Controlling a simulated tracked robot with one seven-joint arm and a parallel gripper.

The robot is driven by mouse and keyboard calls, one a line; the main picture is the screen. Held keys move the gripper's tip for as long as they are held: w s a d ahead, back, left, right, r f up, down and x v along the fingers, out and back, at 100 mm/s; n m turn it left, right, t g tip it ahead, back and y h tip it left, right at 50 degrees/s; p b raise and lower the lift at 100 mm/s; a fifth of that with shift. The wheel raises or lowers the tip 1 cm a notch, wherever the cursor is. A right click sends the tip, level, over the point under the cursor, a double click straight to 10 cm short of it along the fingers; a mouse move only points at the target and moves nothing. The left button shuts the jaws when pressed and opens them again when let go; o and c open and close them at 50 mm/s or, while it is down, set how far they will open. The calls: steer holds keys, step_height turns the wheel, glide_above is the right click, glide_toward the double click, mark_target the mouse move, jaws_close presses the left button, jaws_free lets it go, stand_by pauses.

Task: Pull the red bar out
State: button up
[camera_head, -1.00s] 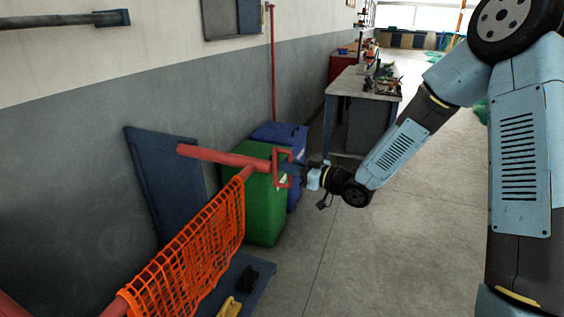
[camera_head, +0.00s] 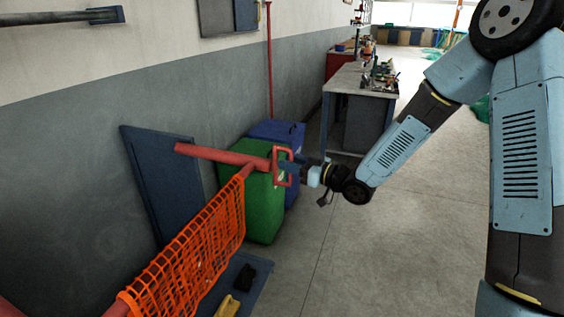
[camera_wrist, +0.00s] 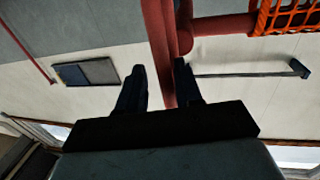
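The red bar (camera_head: 222,156) runs out from the wall side above the green bin and ends in a red rectangular loop handle (camera_head: 275,166). An orange net (camera_head: 192,255) hangs from a red rail that meets the bar. My gripper (camera_head: 288,168) is at the handle, its fingertips inside or against the loop. In the wrist view my two dark fingers (camera_wrist: 160,82) stand apart on either side of a red handle length (camera_wrist: 161,40). It lies close to the right finger, with a gap to the left one, so the gripper looks open. Contact is unclear.
A green bin (camera_head: 265,205) and a blue bin (camera_head: 283,132) stand just behind the handle. A dark blue panel (camera_head: 165,180) leans on the wall. A cluttered workbench (camera_head: 362,80) is farther back. The floor (camera_head: 385,255) to the right is clear.

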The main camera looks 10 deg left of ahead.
steer(key=shift+s+d, duration=0.1)
steer(key=v, duration=1.3)
steer(key=shift+d, duration=0.35)
steer(key=w+d+r+m+t+h, duration=0.2)
steer(key=d+h, duration=0.3)
steer(key=w+d+r+m+t+h, duration=0.1)
steer(key=w+d+r+t+h, duration=0.15)
steer(key=d+h, duration=0.25)
steer(key=s+d+r+m+h, duration=0.4)
steer(key=d+r+m+h, duration=0.15)
steer(key=d, duration=0.35)
steer(key=s+d+r+m+g, duration=0.2)
steer(key=s+r, duration=0.1)
steer(key=s, duration=0.9)
steer(key=s+d+r+m+g+h, duration=0.1)
steer(key=s+d+r+m+g, duration=0.1)
steer(key=s, duration=0.9)
steer(key=shift+s+d+r+m+g, duration=0.4)
steer(key=shift+r+m+g, duration=0.15)
steer(key=shift+m, duration=0.3)
